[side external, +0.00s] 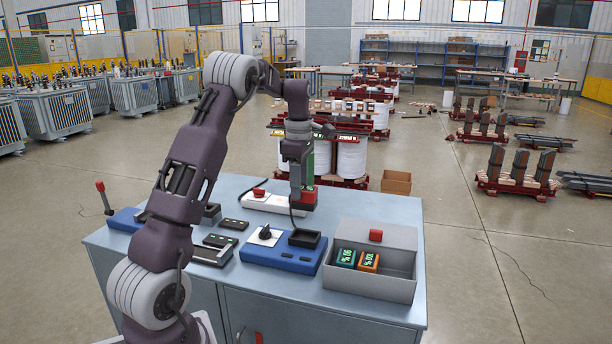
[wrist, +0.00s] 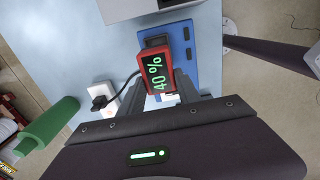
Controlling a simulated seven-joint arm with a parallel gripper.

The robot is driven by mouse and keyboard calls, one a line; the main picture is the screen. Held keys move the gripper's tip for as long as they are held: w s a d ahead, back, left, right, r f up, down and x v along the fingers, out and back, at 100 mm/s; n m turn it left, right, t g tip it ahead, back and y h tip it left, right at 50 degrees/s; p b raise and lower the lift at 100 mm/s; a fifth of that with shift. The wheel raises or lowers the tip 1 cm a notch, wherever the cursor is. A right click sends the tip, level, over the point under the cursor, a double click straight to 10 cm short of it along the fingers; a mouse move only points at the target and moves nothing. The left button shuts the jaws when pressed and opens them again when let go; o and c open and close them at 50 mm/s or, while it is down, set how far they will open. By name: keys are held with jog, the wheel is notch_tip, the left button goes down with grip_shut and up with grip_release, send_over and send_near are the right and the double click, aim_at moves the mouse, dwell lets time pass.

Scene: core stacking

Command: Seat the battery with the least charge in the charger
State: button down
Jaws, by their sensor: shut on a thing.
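My gripper (side external: 301,188) is shut on a red battery (side external: 307,198), held above the bench and apart from the charger. In the wrist view the red battery (wrist: 154,74) shows a green "40 %" on its display. The charger is a blue base (side external: 283,256) with a black open socket (side external: 304,238), which looks empty, just below and in front of the battery. In the wrist view the blue base (wrist: 181,50) lies behind the battery, which partly hides the socket. A teal battery (side external: 346,258), seemingly 90 %, and an orange battery (side external: 368,262), seemingly 100 %, stand in a grey bin (side external: 398,288).
A white box (side external: 278,204) with a red button stands behind the charger. A black cable runs near the socket. Black flat items (side external: 220,241) and another blue device (side external: 126,220) are to the left. A green cylinder (wrist: 48,133) shows in the wrist view.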

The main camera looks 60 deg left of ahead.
jog(key=shift+f, duration=0.75)
jog(key=shift+f, duration=2.9)
jog(key=shift+f, duration=1.4)
jog(key=c, duration=0.8)
grip_release()
jog(key=shift+o, duration=0.2)
notch_tip(320, 180, up, 7)
jog(key=shift+r, duration=0.1)
